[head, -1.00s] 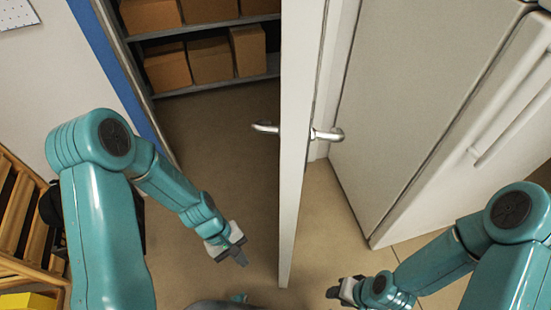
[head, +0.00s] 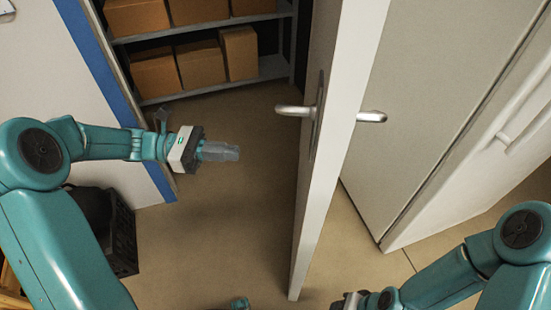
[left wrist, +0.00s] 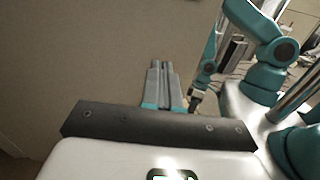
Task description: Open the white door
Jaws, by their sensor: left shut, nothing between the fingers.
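The white door (head: 345,130) stands ajar in the middle of the head view, seen nearly edge-on. A metal lever handle (head: 296,111) sticks out on its left face and another (head: 371,116) on its right. My left gripper (head: 238,152) is shut and empty, to the left of the door and a little below the left handle, apart from both. Its closed fingers (left wrist: 158,85) also show in the left wrist view, in front of a plain brownish surface. My right gripper (head: 348,301) is at the bottom edge, right of the door; its fingers are too cut off to judge.
Shelves with cardboard boxes (head: 155,77) stand behind the doorway at the upper left. A blue door frame (head: 95,60) is at the left, with a dark crate (head: 122,235) below it. A large white cabinet (head: 440,90) stands close to the right of the door.

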